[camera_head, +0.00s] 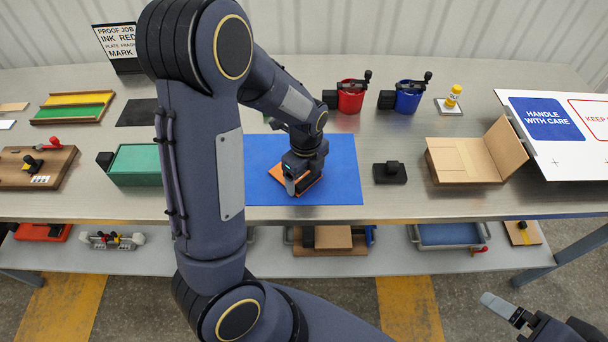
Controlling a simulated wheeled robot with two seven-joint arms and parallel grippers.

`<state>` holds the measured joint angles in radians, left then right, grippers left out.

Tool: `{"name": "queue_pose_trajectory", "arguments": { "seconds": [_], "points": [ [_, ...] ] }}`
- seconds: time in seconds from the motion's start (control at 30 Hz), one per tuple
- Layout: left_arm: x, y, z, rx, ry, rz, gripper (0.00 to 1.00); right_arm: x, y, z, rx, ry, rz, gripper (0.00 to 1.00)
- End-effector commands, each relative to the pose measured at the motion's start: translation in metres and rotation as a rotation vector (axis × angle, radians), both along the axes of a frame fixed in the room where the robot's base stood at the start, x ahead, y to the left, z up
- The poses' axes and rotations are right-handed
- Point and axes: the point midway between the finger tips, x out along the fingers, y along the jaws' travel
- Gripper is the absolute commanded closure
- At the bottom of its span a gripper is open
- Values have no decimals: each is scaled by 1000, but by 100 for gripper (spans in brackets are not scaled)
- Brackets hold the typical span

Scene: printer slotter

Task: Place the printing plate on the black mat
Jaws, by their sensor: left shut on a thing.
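My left gripper (293,184) is shut and reaches down over the blue mat (342,186) in the middle of the table. A flat orange-brown piece (312,182), which looks like the printing plate, shows at its fingertips. The gripper hides much of it, and I cannot tell whether it touches the blue mat. The black mat (137,112) lies bare at the back left, partly hidden by my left arm. My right gripper (508,309) is low at the right, off the table's front; its jaw gap is unclear.
A green box (136,164) and a wooden board (35,168) stand at the left. A black block (390,173), an open cardboard box (468,160), and red (351,99) and blue (408,101) cans are to the right. A sign (117,45) stands behind the black mat.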

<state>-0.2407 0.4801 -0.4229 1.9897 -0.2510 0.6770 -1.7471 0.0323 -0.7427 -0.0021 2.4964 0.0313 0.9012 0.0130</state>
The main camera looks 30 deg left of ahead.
Motion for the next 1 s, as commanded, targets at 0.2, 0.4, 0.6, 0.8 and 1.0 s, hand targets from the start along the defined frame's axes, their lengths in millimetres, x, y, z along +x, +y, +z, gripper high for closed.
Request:
{"name": "queue_pose_trajectory", "arguments": {
  "seconds": [0.2, 0.4, 0.6, 0.8, 1.0],
  "points": [
    [2, -1, 27, -2, -9, -1, 43, 0, 0, 1, 0, 0, 0, 3],
    [-34, -8, 72, -4, -11, -4, 43, 0, 0, -3, 0, 0, 0, 3],
    [-81, -17, 102, -3, -8, -4, 43, 0, 0, -7, 0, 0, 0, 3],
    [-117, -25, 118, -1, -6, -2, 43, 0, 0, -8, 0, 0, 0, 3],
    [-134, -28, 126, 0, -2, -1, 43, 0, 0, -9, 0, 0, 0, 3]
  ]
}}
